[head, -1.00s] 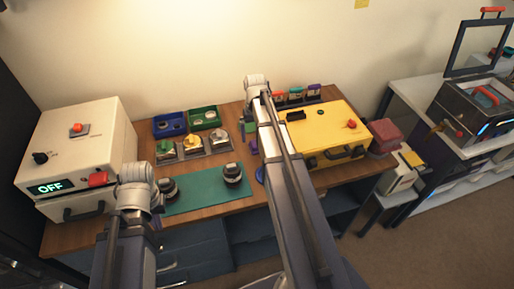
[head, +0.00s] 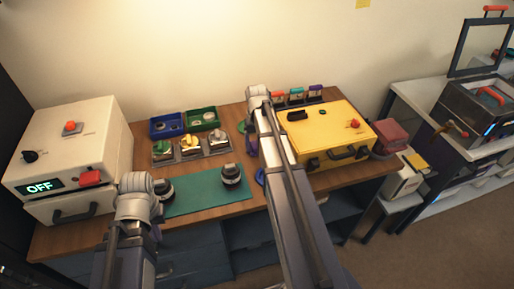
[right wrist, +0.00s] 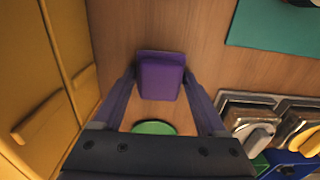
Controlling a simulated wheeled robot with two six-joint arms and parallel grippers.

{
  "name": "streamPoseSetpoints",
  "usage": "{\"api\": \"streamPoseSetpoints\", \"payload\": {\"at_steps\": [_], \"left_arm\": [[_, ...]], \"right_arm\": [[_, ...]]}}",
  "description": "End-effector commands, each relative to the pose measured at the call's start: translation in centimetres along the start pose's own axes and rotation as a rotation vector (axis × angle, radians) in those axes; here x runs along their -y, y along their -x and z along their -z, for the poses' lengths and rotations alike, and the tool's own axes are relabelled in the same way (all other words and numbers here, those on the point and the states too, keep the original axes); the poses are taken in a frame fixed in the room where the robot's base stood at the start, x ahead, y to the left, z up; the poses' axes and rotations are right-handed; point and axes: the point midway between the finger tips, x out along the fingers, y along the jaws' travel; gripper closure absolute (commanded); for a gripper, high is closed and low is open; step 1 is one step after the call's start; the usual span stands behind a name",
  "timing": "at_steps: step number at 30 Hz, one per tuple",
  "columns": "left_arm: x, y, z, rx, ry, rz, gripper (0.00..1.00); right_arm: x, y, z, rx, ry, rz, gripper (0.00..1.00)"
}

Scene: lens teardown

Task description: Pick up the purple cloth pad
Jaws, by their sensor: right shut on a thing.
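The purple cloth pad (right wrist: 160,78) shows in the right wrist view, between the two fingertips of my right gripper (right wrist: 161,72). The fingers are closed against its sides, and the wooden bench top lies behind it. I cannot tell how far the pad is off the bench.
A yellow case (head: 325,135) stands right of my right arm. A green mat (head: 205,193) with dark lens parts lies on its left. A metal tray (head: 191,152) and blue (head: 166,125) and green (head: 203,118) bins sit behind. A white OFF box (head: 75,145) is far left.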

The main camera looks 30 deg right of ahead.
Motion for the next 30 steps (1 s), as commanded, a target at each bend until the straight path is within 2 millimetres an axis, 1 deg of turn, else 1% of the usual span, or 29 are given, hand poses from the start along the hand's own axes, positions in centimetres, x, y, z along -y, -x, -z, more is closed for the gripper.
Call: {"api": "streamPoseSetpoints", "payload": {"at_steps": [1, 2, 12, 19, 23, 26, 30], "left_arm": [[0.0, 0.0, 0.0, 0.000, 0.000, 0.000, 1.00], [0.0, 0.0, 0.0, 0.000, 0.000, 0.000, 1.00], [0.0, 0.0, 0.0, 0.000, 0.000, 0.000, 1.00], [0.0, 0.0, 0.0, 0.000, 0.000, 0.000, 1.00], [0.0, 0.4, 0.0, 0.000, 0.000, 0.000, 1.00], [0.1, 1.1, -0.1, 0.000, 0.000, 0.000, 1.00], [0.2, 2.6, -0.2, 0.000, 0.000, 0.000, 1.00]], "right_arm": [[0.0, 0.0, 0.0, 0.000, 0.000, 0.000, 0.38], [0.0, 0.0, 0.0, 0.000, 0.000, 0.000, 0.42], [0.0, 0.0, 0.0, 0.000, 0.000, 0.000, 0.80], [0.0, 0.0, 0.0, 0.000, 0.000, 0.000, 0.80], [0.0, 0.5, 0.0, 0.000, 0.000, 0.000, 0.80], [0.0, 1.1, 0.0, 0.000, 0.000, 0.000, 0.80], [0.0, 2.7, 0.0, 0.000, 0.000, 0.000, 0.80]]}}
